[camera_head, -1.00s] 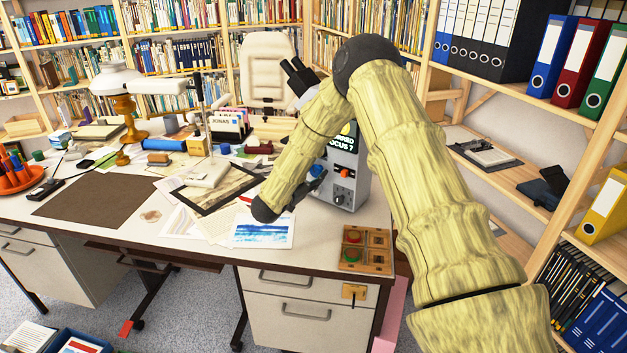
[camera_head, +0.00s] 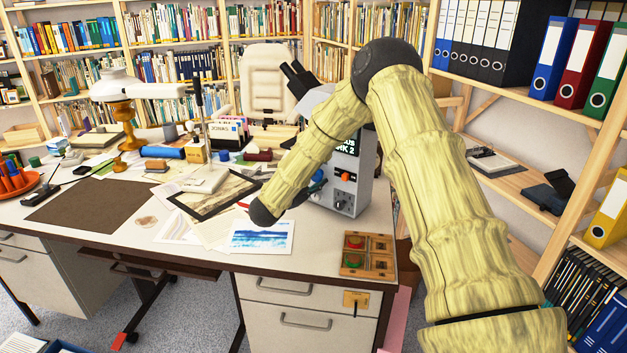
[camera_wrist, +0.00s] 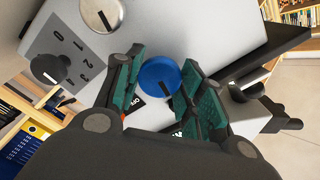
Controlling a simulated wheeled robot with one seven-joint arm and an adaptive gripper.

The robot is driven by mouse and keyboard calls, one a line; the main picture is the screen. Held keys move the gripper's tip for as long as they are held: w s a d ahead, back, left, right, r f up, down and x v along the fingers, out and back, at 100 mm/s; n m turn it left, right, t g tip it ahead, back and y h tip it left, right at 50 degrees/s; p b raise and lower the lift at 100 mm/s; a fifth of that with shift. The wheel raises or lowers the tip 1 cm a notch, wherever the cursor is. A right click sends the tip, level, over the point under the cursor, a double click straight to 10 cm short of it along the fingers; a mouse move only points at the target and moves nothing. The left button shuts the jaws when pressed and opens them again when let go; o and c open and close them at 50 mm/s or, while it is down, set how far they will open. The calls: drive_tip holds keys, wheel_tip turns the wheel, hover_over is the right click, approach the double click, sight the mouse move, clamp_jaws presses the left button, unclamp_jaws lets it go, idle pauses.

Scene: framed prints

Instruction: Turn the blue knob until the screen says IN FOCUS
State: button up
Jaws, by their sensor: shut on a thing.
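The blue knob (camera_wrist: 158,74) is on the side of a grey device (camera_wrist: 75,28) and has a dark index line on its face. My gripper (camera_wrist: 160,84) has its green-padded fingers on both sides of the knob, shut on it. In the head view a bit of blue (camera_head: 318,176) shows beside the device housing (camera_head: 366,172). The screen (camera_head: 350,146) is partly hidden by my arm; the visible ends of its lines read about "CUS" and "RK 2".
A silver knob (camera_wrist: 103,14) and a black numbered dial (camera_wrist: 48,69) sit near the blue knob. An orange switch (camera_head: 345,176) is on the device front. A wooden tray (camera_head: 367,255) and a blue print (camera_head: 262,236) lie in front on the desk.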

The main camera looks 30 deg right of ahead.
drive_tip(key=o, duration=1)
drive_tip(key=shift+o, duration=0.2)
drive_tip(key=shift+s+a, duration=0.1)
drive_tip(key=v, duration=1.1)
drive_tip(key=shift+a, duration=0.35)
drive_tip(key=shift+f, duration=0.1)
